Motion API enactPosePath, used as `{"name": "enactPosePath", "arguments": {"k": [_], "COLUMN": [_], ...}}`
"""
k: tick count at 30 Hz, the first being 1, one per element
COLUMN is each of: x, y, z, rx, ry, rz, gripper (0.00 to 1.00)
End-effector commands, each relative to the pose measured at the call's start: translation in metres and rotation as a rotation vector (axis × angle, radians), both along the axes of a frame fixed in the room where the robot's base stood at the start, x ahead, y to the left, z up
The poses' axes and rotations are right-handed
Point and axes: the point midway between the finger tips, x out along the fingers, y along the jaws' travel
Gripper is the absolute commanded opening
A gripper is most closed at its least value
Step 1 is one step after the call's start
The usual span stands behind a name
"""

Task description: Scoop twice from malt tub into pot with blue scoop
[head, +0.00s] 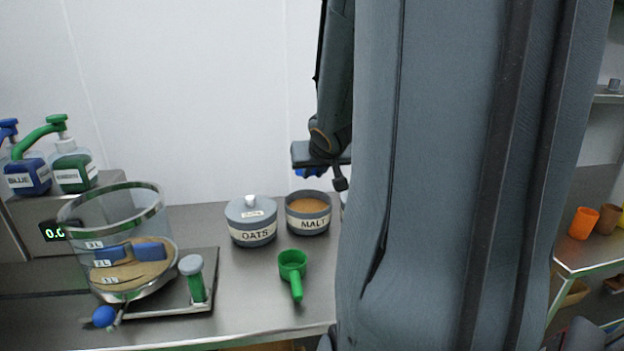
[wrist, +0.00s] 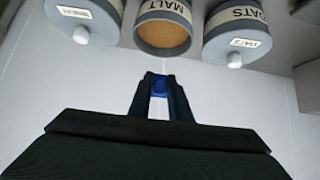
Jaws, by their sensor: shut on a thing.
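The malt tub (head: 308,225) is a grey, open round tub with brown powder inside, on the counter near the middle of the head view. It also shows in the wrist view (wrist: 140,32). My gripper (head: 322,160) is above the malt tub and shut on the blue scoop (head: 305,172). In the wrist view only a small blue part of the scoop (wrist: 159,86) shows between the fingers; its bowl is mostly hidden. The pot (head: 110,212) is a clear, marked vessel at the left, with a tan layer and blue shapes showing through its wall.
The lidded oats tub (head: 251,235) stands left of the malt tub. A green scoop (head: 292,265) lies in front of them. A green-bodied shaker (head: 196,285) stands beside the pot on a scale plate (head: 205,262). Pump bottles (head: 74,165) stand behind. My arm hides the counter's right side.

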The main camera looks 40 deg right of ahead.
Motion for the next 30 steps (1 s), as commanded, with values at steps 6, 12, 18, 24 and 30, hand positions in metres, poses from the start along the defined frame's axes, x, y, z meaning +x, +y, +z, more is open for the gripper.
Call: {"name": "enactPosePath", "arguments": {"k": [6, 12, 18, 24, 30], "x": [0.000, 0.000, 0.000, 0.000, 0.000], "y": [0.000, 0.000, 0.000, 0.000, 0.000], "z": [0.001, 0.004, 0.007, 0.010, 0.014], "rx": [-0.021, -0.039, -0.059, -0.080, -0.102], "ry": [-0.034, -0.069, -0.102, -0.137, -0.176], "rz": [-0.001, -0.002, -0.001, -0.001, -0.001], "gripper": [0.00, 0.00, 0.00, 0.00, 0.00]}}
